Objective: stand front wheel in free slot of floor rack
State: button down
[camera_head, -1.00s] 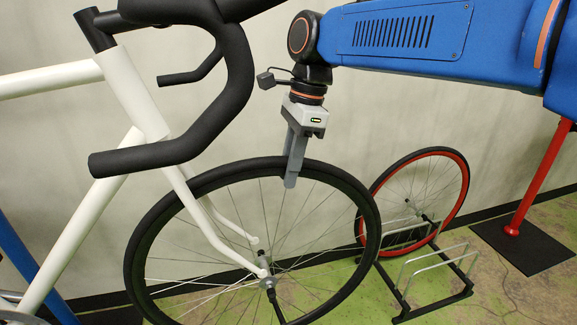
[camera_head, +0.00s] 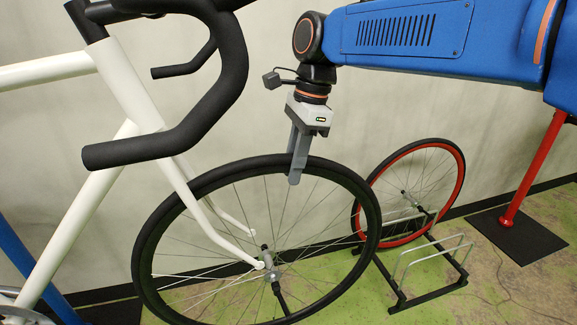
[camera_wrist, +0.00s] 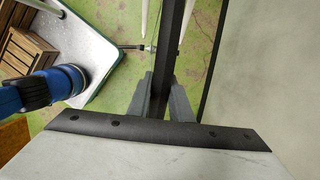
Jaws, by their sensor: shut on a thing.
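The front wheel (camera_head: 146,239), with a black tyre and thin spokes, stands upright beside the white fork (camera_head: 193,196). Its hub lies close to the fork tips; I cannot tell whether they touch. My gripper (camera_head: 296,178) is shut on the top of its tyre. In the wrist view the tyre (camera_wrist: 172,60) runs as a dark strip between my fingers (camera_wrist: 162,100). The floor rack (camera_head: 427,297) stands on the floor to the right, partly behind the wheel. A red-rimmed wheel (camera_head: 460,178) stands in its rear part. The wire hoop slot (camera_head: 432,252) nearer the front is empty.
The white bike's black handlebar (camera_head: 140,152) hangs left of my gripper. A red post (camera_head: 532,170) on a dark base plate stands at the right. The pale wall is close behind. A white-topped table (camera_wrist: 100,45) and a wooden crate (camera_wrist: 28,48) show in the wrist view.

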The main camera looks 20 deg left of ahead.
aim_at(353, 171)
jog(key=shift+w+d+f, duration=0.45)
jog(key=shift+w+d, duration=0.8)
jog(key=shift+d, duration=0.85)
jog(key=shift+w+d+f, duration=0.45)
jog(key=shift+w+d, duration=0.85)
jog(key=shift+d, duration=0.75)
jog(key=shift+w+d+f, duration=0.45)
jog(key=shift+w+d, duration=0.8)
jog(key=shift+d, duration=0.85)
